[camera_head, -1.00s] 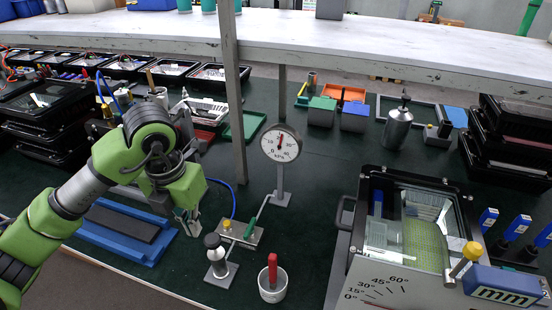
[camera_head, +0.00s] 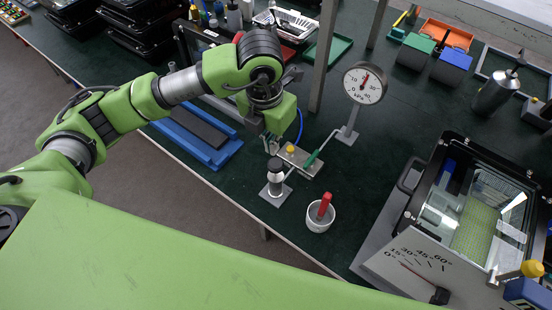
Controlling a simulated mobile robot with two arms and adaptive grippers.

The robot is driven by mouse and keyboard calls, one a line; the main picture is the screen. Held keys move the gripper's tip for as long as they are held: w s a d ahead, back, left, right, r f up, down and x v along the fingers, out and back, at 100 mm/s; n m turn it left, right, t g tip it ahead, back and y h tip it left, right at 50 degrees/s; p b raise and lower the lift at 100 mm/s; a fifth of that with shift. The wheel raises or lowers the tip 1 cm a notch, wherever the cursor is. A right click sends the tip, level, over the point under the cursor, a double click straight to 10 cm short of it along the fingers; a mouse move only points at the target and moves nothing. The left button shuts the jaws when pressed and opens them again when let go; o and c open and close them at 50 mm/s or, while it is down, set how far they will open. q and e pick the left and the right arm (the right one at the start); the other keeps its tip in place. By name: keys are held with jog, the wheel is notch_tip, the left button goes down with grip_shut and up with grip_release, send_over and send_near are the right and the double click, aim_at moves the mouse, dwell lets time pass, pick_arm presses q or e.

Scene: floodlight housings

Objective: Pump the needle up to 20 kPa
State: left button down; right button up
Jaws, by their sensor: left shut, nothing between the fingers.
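The round white kPa gauge (camera_head: 364,83) stands on a post with a grey foot. Its red needle points nearly straight up, between the 10 and 30 marks and close to the 20 region; I cannot read it exactly. The hand pump (camera_head: 276,175), with a dark knob and light stem, stands upright on a grey plate. My right gripper is not in view.
A white cup (camera_head: 320,218) holding a red-handled tool stands in front of the pump. A blue tray (camera_head: 198,132) lies left of it. A floodlight housing (camera_head: 478,210) with an angle scale is at the right. A metal post (camera_head: 325,55) rises behind the valve block.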

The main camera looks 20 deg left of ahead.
aim_at(275, 165)
pick_arm(q)
jog(key=shift+w+f, duration=0.2)
jog(key=shift+f, duration=0.15)
jog(key=f+b, duration=0.1)
jog(key=f, duration=0.1)
jog(key=f+b, duration=0.2)
jog(key=f, duration=0.1)
jog(key=shift+w+f, duration=0.25)
jog(key=shift+f, duration=0.05)
jog(key=shift+w+f+b, duration=0.1)
jog(key=shift+f+b, duration=0.2)
jog(key=shift+f, duration=0.15)
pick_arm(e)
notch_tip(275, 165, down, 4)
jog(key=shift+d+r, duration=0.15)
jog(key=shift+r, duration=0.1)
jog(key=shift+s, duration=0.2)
